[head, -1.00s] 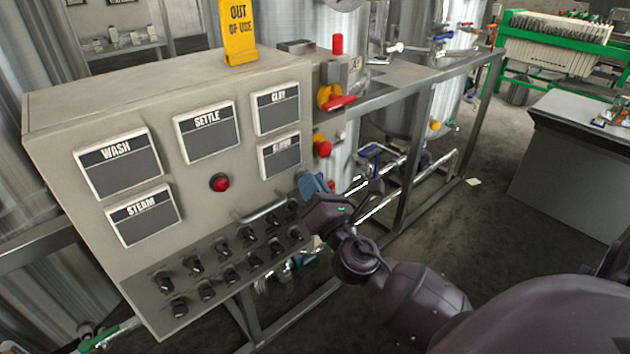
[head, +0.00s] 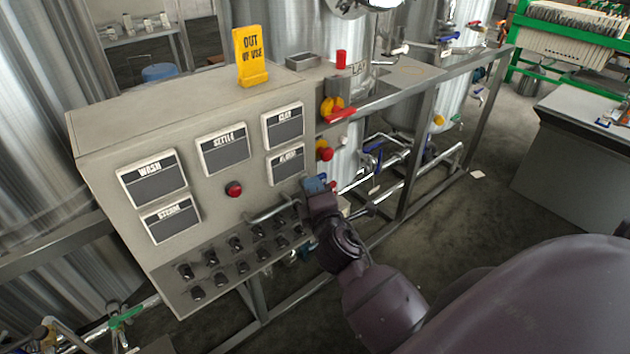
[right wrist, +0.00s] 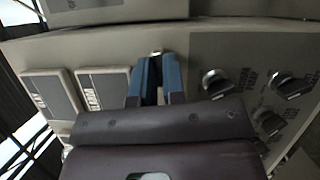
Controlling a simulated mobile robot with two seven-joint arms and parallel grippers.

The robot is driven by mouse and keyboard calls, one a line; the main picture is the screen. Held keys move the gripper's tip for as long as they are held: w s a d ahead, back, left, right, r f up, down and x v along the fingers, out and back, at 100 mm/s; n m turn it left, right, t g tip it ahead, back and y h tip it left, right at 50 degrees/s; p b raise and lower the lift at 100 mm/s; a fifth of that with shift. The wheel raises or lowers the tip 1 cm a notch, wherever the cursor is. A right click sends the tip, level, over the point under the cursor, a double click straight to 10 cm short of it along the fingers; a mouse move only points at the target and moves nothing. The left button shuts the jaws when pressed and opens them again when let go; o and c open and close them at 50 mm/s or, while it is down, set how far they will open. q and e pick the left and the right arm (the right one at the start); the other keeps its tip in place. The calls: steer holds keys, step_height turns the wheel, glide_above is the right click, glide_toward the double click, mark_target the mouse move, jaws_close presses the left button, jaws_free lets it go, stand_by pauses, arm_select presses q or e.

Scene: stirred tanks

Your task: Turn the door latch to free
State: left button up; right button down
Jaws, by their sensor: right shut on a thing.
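My right gripper (head: 315,184) has its blue fingers at the lower right of the grey cabinet's front (head: 255,165). In the right wrist view the gripper (right wrist: 157,62) points at the cabinet face, between the label plates and the dark knob panel. A small bright metal piece (right wrist: 156,52) shows at the fingertips; I take it for the door latch. The gripper is shut on it. The fingers hide most of it, so its turned position cannot be told. My left gripper is not in view.
A silver bar handle (head: 272,209) and several black knobs (head: 236,244) sit close left of the gripper. A red button (head: 234,189), a red-yellow switch (head: 335,108) and a yellow OUT OF USE sign (head: 251,57) are on the cabinet. A metal frame (head: 410,150) stands right.

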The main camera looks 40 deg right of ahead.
steer(key=shift+w+d+r+m+p, duration=0.1)
steer(key=shift+r+m+p, duration=0.3)
steer(key=shift+m+p, duration=0.15)
